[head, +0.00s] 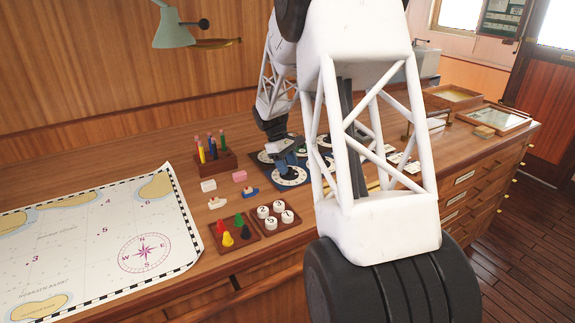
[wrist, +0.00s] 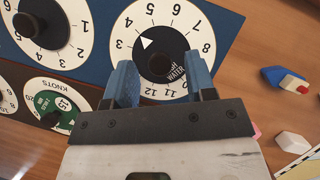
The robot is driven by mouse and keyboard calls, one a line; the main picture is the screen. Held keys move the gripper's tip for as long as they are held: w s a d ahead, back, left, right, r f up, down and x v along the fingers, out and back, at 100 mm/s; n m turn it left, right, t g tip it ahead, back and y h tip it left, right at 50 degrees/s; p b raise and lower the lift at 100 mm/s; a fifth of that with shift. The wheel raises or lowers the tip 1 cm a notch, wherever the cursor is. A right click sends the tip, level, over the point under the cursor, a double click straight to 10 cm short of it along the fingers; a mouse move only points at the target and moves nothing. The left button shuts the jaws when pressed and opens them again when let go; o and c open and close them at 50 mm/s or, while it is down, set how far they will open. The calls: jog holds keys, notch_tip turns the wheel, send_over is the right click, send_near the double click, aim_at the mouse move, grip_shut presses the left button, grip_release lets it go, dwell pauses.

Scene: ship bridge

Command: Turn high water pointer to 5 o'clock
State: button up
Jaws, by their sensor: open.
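The high water dial (wrist: 182,14) is a white ring of hour numbers on a blue panel. Its round black knob (wrist: 165,48) carries a white triangular pointer (wrist: 145,43), which points close to the 4, and lettering in which "WATER" can be read. My gripper (wrist: 160,62) is open, its blue fingers on either side of the knob, with gaps visible between them and it. Whether the fingertips reach down to the knob's height I cannot tell. In the head view my gripper (head: 287,163) is over the near dial (head: 291,178), partly hiding it.
Another black-knobbed dial (wrist: 66,30) and a green knots dial (wrist: 50,100) lie to the left in the wrist view. A toy boat (wrist: 286,80) lies right. In the head view, a tray of numbered discs (head: 279,233) and a chart (head: 95,240) lie on the desk.

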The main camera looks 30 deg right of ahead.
jog(key=shift+f, duration=0.1)
jog(key=shift+c, duration=0.2)
jog(key=c, duration=0.9)
jog(key=shift+d+m, duration=0.1)
jog(key=shift+m, duration=0.3)
jog(key=shift+d+m+y, duration=0.1)
jog(key=shift+m+y, duration=1)
jog(key=shift+m, duration=1.4)
jog(key=o, duration=0.9)
jog(key=shift+o, duration=0.2)
